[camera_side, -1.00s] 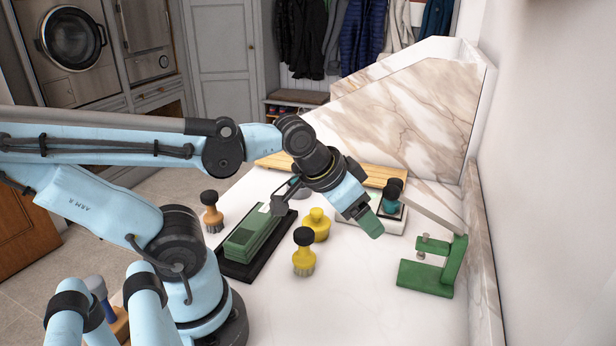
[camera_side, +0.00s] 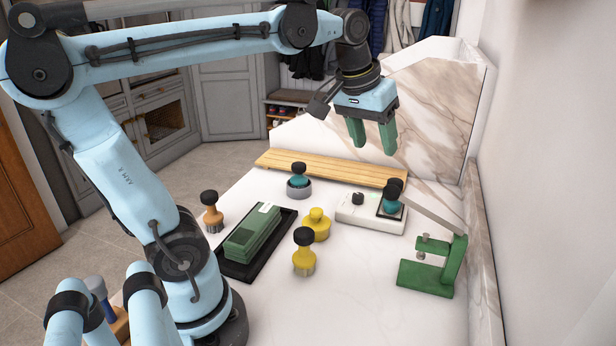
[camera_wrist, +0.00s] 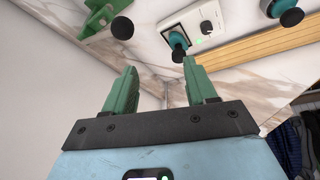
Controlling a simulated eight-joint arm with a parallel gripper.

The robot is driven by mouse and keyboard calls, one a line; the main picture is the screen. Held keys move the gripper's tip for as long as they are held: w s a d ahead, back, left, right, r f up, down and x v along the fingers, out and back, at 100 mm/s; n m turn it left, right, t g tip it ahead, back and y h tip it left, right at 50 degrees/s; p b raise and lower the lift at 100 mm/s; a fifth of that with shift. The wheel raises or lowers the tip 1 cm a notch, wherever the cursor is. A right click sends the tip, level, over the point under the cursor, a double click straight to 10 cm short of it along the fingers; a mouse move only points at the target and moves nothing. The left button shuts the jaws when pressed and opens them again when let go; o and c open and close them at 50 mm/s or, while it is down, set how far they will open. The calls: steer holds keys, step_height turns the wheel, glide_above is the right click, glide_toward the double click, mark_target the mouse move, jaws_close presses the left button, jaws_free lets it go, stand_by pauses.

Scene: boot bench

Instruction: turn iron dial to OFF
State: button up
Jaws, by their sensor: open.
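The iron dial (camera_side: 358,198) is a small black knob on a white base unit (camera_side: 357,214) in the side view. It also shows in the wrist view as a black knob (camera_wrist: 206,27) on the white unit. A teal iron with a black round knob (camera_side: 393,197) stands at the right end of the base; in the wrist view the teal iron (camera_wrist: 177,42) is left of the dial. My gripper (camera_side: 373,150) has green fingers, is open and empty, and hangs well above and behind the base. It touches nothing.
A green clamp stand (camera_side: 433,272) is at right. A wooden board (camera_side: 330,168) lies behind.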

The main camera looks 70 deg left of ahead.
steer(key=w+a+n+g, duration=0.2)
steer(key=w+a+n, duration=0.1)
steer(key=w+a, duration=0.15)
steer(key=n+g, duration=0.2)
steer(key=n, duration=0.2)
glide_above(358, 195)
step_height(358, 195, down, 4)
steer(key=r, duration=0.1)
steer(key=shift+h, duration=0.4)
step_height(358, 195, down, 18)
steer(key=shift+r, duration=0.2)
jaws_close()
